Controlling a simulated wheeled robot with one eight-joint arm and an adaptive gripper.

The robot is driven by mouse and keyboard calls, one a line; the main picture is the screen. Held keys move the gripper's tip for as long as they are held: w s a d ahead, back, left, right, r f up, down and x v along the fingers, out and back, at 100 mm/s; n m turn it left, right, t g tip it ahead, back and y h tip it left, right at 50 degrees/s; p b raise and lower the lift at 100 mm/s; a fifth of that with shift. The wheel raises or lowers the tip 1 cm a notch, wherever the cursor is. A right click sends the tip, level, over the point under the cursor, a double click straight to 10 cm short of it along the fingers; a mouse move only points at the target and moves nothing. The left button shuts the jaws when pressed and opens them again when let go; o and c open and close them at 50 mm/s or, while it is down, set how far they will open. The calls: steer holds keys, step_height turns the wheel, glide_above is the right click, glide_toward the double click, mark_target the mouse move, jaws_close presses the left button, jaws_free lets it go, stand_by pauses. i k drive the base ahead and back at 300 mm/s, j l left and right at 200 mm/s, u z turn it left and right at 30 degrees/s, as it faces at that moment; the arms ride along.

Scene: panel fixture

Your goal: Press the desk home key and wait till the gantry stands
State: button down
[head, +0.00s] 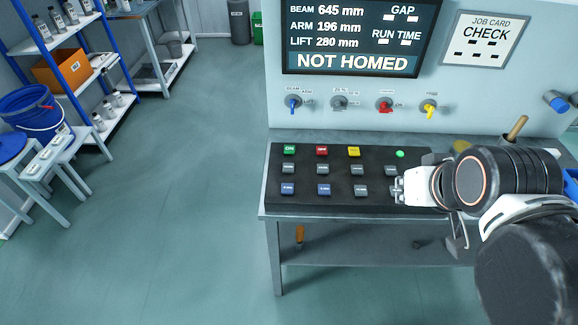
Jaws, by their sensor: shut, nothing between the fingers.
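The dark key desk (275,200) carries rows of small coloured keys. The top row has a green, a red and a yellow key. Below are grey keys (357,170), and blue keys (323,189) and grey ones in the front row. The labels on the grey keys are too small to read surely, so I cannot tell which is the home key. My gripper (399,190) is shut and empty at the right end of the front row. It partly hides a key there; I cannot tell if it touches. The display (358,62) reads NOT HOMED. The gantry is not in view.
Above the desk are blue, grey, red and yellow valve-like knobs (385,105) and a job card (486,40) reading CHECK. A green lamp (400,154) glows on the desk. Shelving (85,75) and a blue bucket (32,112) stand left. The floor between is clear.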

mark_target(287, 167)
steer(key=i+l, duration=0.45)
steer(key=l, duration=0.2)
steer(key=u, duration=1.75)
